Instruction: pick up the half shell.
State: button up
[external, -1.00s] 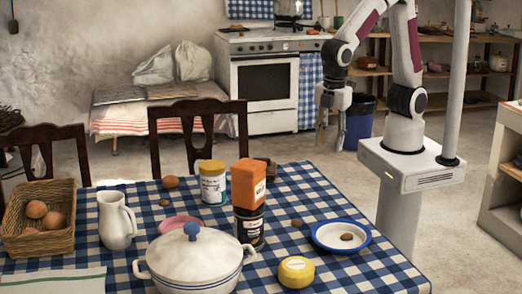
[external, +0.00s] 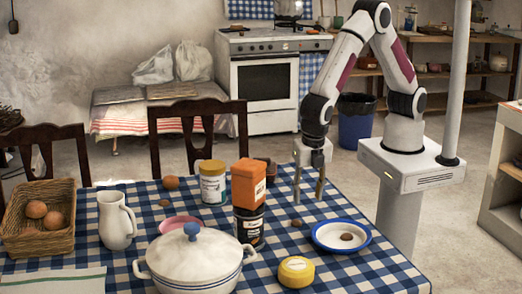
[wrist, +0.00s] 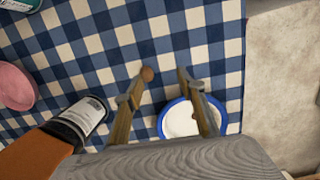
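Two small brown pieces could be the half shell; I cannot tell which from their shape. One brown piece (external: 297,223) lies on the checked cloth left of the plate; it also shows in the wrist view (wrist: 147,73), by the left fingertip. The other brown piece (external: 347,237) lies in the blue-rimmed white plate (external: 318,246); the right finger partly hides it in the wrist view. My gripper (external: 308,192) is open and empty, pointing down above the table's far edge. Its spread fingers also show in the wrist view (wrist: 160,74).
An orange box (external: 248,184) on a dark jar (external: 249,227) stands left of my gripper. A yellow round tin (external: 296,271) and a white lidded pot (external: 192,264) are nearer the front. Another small brown thing (external: 164,203) lies farther left.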

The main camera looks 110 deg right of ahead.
aim_at(297, 220)
jog(key=w+n, duration=0.1)
jog(key=n, duration=0.1)
jog(key=w+a+r+n, duration=0.1)
jog(key=shift+w+n+t, duration=0.35)
jog(key=shift+n+t, duration=0.05)
jog(key=shift+f, duration=0.2)
jog(key=shift+d+f, duration=0.2)
jog(key=shift+f, duration=0.95)
jog(key=shift+f, duration=0.1)
jog(key=shift+w+f, duration=0.15)
jog(key=shift+f, duration=1.1)
jog(key=shift+w+f, duration=0.1)
jog(key=shift+f, duration=1.15)
